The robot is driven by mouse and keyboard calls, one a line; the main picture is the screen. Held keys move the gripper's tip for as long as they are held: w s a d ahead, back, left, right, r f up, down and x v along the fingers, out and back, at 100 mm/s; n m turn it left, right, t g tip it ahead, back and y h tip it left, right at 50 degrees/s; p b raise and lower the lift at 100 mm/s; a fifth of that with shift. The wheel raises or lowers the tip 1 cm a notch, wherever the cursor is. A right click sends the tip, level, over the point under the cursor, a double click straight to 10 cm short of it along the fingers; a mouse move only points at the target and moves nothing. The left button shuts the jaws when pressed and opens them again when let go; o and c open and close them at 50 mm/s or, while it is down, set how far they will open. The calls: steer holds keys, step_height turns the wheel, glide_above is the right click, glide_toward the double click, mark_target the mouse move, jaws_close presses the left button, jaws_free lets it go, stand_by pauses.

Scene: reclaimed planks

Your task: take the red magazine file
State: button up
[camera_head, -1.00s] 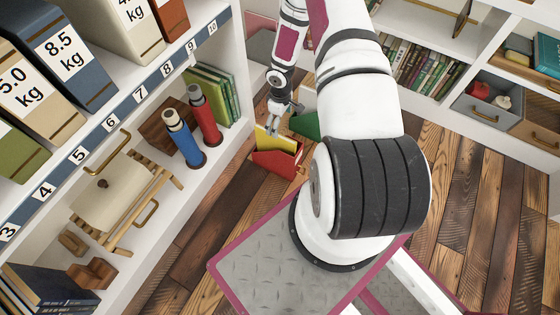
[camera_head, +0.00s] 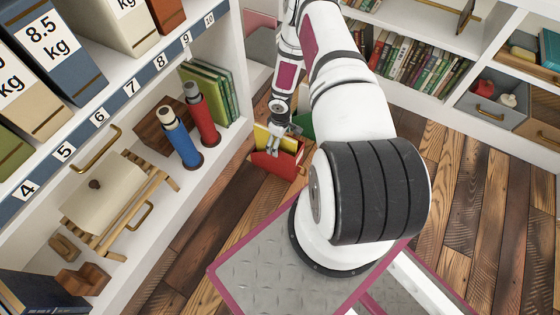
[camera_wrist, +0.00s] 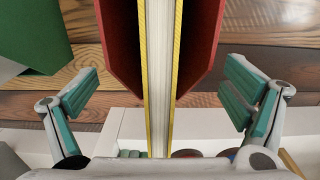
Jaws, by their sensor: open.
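The red magazine file (camera_head: 278,163) stands on the wooden floor beside the left shelf, with a yellow-covered book (camera_head: 262,135) in it. In the wrist view the red file (camera_wrist: 120,45) shows as two red walls, with the yellow-edged book (camera_wrist: 158,70) upright between them. My gripper (camera_head: 272,150) is over the file in the head view. In the wrist view my gripper (camera_wrist: 158,100) is open, one teal-padded finger on each side of the file and book, with gaps between. Contact cannot be seen.
A green file (camera_wrist: 30,35) stands close by on the floor. The left shelf holds a blue bottle (camera_head: 180,138), a red bottle (camera_head: 203,115) and green books (camera_head: 215,88). Bare plank floor (camera_head: 220,215) lies in front of the red file.

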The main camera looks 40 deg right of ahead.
steer(key=shift+f, duration=0.75)
steer(key=shift+c, duration=0.5)
steer(key=c, duration=1.9)
steer(key=shift+r, duration=0.15)
steer(key=shift+c, duration=0.2)
